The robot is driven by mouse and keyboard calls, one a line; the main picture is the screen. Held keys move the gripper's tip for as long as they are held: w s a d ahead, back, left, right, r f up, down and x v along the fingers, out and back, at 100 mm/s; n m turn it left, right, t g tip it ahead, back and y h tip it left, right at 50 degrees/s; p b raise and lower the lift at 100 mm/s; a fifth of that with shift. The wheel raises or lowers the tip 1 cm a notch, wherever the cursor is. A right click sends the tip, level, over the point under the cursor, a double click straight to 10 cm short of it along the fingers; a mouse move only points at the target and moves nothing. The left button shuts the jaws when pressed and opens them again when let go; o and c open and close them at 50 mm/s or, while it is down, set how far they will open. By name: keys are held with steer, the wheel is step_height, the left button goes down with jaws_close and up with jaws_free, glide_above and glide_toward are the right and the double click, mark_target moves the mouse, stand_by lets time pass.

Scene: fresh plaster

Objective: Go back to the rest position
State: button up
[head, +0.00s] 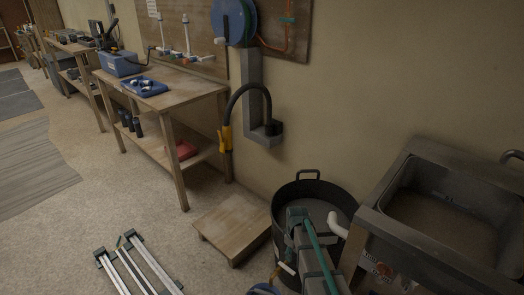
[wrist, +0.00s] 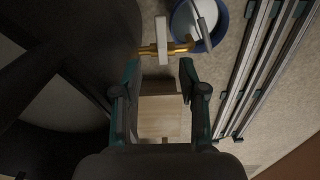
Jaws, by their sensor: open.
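My gripper (wrist: 158,70) shows in the wrist view with its two dark, green-edged fingers spread apart and nothing between them. Past the fingertips is a brass fitting (wrist: 180,48) with a pale bar (wrist: 161,40) across it. Whether the fingers touch it I cannot tell. In the head view the brass fitting (head: 275,271) shows at the bottom edge. A grey and teal part, which seems to be my arm, rises in front of the black tub there, and my fingers cannot be made out clearly.
A black tub (head: 283,204) stands by the wall, left of a grey sink (head: 410,165). A low wooden platform (head: 222,222) lies left of the tub. Metal rails (head: 128,262) lie on the floor. A workbench (head: 188,91) stands at the wall. A blue bucket (wrist: 222,28) is near the fitting.

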steer(key=s+f+m+g, duration=0.25)
steer(key=s+f, duration=0.25)
steer(key=s, duration=1)
steer(key=s+f+m+g, duration=0.25)
steer(key=s+f, duration=0.25)
steer(key=s, duration=1)
steer(key=s+f+m+g, duration=0.25)
steer(key=s+f, duration=0.25)
steer(key=s, duration=1)
step_height(320, 180, up, 14)
steer(key=p, duration=1.4)
steer(key=shift+f+m+t, duration=0.25)
steer(key=shift+m+t, duration=0.1)
steer(key=shift+m, duration=0.1)
steer(key=shift+w+f, duration=0.1)
steer(key=shift+w, duration=0.05)
